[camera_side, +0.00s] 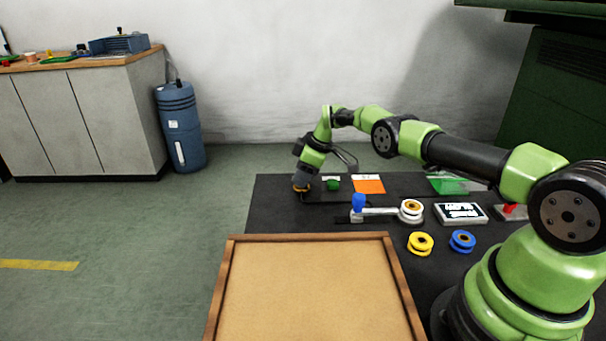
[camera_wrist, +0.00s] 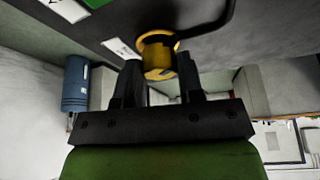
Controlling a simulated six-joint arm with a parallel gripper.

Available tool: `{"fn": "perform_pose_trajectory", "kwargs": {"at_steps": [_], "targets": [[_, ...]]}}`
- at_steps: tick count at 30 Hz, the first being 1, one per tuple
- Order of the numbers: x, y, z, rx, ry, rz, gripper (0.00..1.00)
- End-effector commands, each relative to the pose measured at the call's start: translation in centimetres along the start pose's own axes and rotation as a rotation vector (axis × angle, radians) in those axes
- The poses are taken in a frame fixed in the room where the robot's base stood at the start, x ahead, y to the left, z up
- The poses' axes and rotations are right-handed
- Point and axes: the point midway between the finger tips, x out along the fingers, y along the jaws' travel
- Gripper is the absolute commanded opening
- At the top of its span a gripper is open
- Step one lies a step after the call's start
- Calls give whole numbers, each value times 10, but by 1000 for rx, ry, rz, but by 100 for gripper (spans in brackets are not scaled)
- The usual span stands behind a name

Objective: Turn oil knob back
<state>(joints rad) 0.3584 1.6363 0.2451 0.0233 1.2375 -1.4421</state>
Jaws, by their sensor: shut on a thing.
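A yellow-gold knob (camera_wrist: 157,50) sits between the two dark fingers of my gripper (camera_wrist: 160,66) in the wrist view. The fingers flank it on both sides and are shut on it. In the side view my gripper (camera_side: 302,187) is low at the back left corner of the dark table. The knob is mostly hidden there by the gripper. A pale label (camera_wrist: 120,47) lies beside the knob in the wrist view. I cannot read the knob's angle.
A green knob (camera_side: 333,184) and an orange card (camera_side: 369,184) are right of my gripper. A wood-rimmed tray (camera_side: 312,237) fills the front left.

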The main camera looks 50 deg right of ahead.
Motion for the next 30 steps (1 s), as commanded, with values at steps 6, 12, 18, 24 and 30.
{"fn": "perform_pose_trajectory", "kwargs": {"at_steps": [6, 12, 18, 24, 30], "targets": [[0, 0, -1, 0, 2, -2, 46], [0, 0, -1, 1, 1, -1, 60], [-1, 0, 0, 1, 1, -1, 60], [-9, 1, -2, -1, 1, -2, 60], [-24, 0, -1, 2, 1, -1, 60]]}}
